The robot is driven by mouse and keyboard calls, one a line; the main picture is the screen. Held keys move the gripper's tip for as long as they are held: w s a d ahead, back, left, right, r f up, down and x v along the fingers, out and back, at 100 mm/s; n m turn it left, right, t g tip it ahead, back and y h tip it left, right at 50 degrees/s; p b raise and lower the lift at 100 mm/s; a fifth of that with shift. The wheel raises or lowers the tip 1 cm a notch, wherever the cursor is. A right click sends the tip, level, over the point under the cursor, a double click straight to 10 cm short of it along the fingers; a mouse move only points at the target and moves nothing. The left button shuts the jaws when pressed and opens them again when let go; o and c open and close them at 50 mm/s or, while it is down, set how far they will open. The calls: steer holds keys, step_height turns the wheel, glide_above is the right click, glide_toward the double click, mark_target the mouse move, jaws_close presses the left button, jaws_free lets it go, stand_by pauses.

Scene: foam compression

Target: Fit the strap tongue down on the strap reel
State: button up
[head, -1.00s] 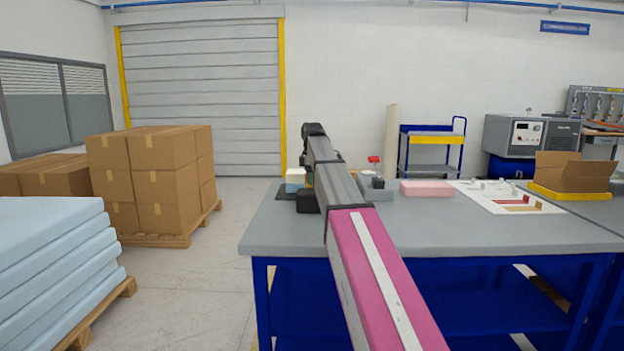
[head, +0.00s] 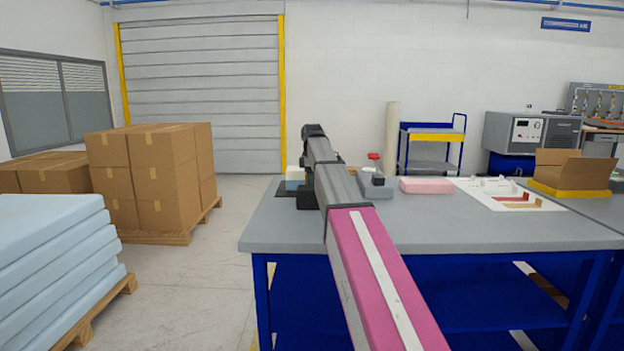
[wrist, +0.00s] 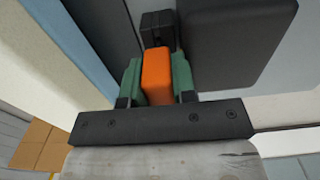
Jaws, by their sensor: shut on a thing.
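In the wrist view my gripper (wrist: 157,75) has its two green fingers closed on the sides of an orange block (wrist: 157,78), which I take to be the strap tongue. A small black block (wrist: 157,28) lies just past its far end; I cannot tell whether they touch. A wide dark flat pad (wrist: 238,40) is to the right on a grey surface. I cannot make out the strap reel for certain. In the head view my own arm hides the gripper and the held piece.
A grey workbench (head: 450,232) carries a grey fixture (head: 376,188) with a red top part, a pink foam block (head: 427,186), and a white board (head: 500,196) with small parts. A pale foam block (head: 295,175) stands at the bench's left end. The bench front is clear.

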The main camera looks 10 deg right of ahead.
steer(key=shift+f, duration=0.7)
steer(key=o, duration=0.9)
steer(key=shift+o, duration=0.6)
steer(key=shift+s, duration=0.15)
